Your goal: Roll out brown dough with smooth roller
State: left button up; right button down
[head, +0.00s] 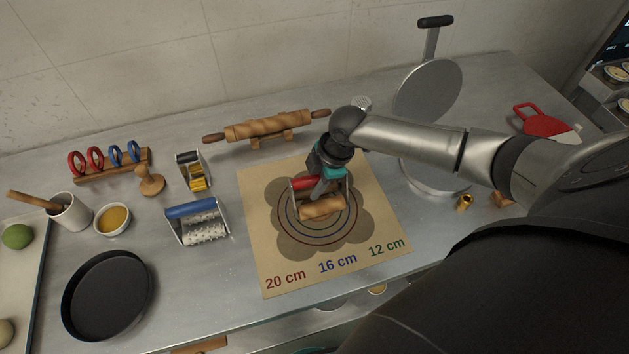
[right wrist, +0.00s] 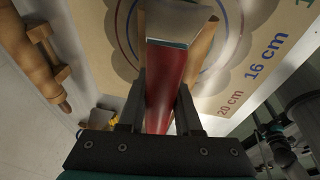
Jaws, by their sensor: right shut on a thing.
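The smooth roller has a plain wooden cylinder (head: 323,207), a metal frame and a red handle (head: 303,183). My right gripper (head: 322,181) is shut on the red handle, which also runs between its fingers in the right wrist view (right wrist: 166,90). The roller is over the middle of the tan mat (head: 262,275), which bears rings and the marks 20, 16 and 12 cm. A flat brown lobed shape (head: 290,240) spreads around the rings; I cannot tell whether it is dough or print. Contact under the cylinder is unclear. My left gripper is out of view.
A wooden rolling pin (head: 265,127) rests on a stand behind the mat. A blue-handled spiked roller (head: 203,228) and a yellow roller (head: 196,178) stand left. A black pan (head: 107,286) lies front left. A round metal press (head: 428,90) stands right. A green ball (head: 17,236) sits far left.

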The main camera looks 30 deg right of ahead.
jog(key=shift+f, duration=0.1)
jog(key=shift+f+b, duration=0.3)
jog(key=shift+f, duration=0.1)
jog(key=shift+f, duration=0.1)
dwell(1.1)
jog(key=shift+f, duration=0.15)
dwell(0.4)
jog(key=shift+f, duration=0.1)
jog(key=shift+s+f, duration=0.1)
jog(key=shift+s, duration=0.1)
dwell(0.8)
